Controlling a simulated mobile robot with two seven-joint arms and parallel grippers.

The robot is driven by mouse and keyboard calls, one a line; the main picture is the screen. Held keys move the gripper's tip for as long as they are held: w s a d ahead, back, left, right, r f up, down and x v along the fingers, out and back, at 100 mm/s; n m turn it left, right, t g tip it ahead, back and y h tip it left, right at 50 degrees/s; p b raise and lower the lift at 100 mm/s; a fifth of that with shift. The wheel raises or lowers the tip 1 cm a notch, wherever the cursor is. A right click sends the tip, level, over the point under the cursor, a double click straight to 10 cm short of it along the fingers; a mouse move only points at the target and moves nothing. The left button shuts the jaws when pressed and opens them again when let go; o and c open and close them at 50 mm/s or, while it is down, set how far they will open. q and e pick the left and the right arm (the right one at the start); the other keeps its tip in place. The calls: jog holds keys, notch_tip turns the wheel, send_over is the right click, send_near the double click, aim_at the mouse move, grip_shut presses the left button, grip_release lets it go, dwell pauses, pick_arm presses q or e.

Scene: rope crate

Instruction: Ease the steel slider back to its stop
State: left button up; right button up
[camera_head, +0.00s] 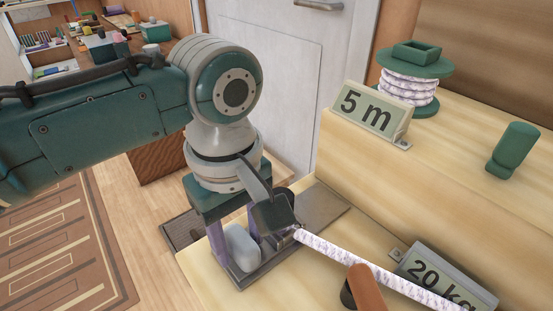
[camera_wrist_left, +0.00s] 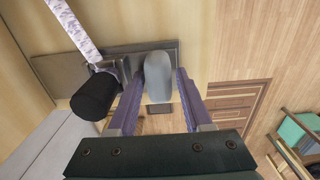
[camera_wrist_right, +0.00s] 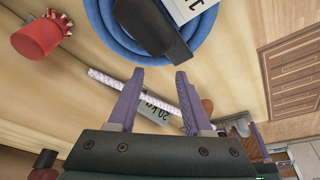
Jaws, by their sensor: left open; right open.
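A smooth grey rounded piece, which looks like the steel slider (camera_wrist_left: 158,75), stands on a steel plate (camera_wrist_left: 55,72) at the bench edge. It also shows in the head view (camera_head: 242,246). My left gripper (camera_wrist_left: 158,90) is open, with one purple finger on each side of it; I cannot tell whether they touch it. A black knob (camera_wrist_left: 94,97) sits beside the left finger, where the white rope (camera_wrist_left: 75,25) ends on the plate. My right gripper (camera_wrist_right: 157,92) is open and empty, above the bench near the rope (camera_wrist_right: 125,86); it is not visible in the head view.
A "20 kg" sign (camera_head: 447,278) and brown handle (camera_head: 368,286) are near the rope. A "5 m" sign (camera_head: 368,109), rope spool (camera_head: 408,88) and green block (camera_head: 513,149) stand on the upper ledge.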

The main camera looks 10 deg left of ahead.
pick_arm(q)
jog(key=shift+f, duration=0.15)
jog(key=shift+c, duration=0.4)
grip_shut()
dwell(1.0)
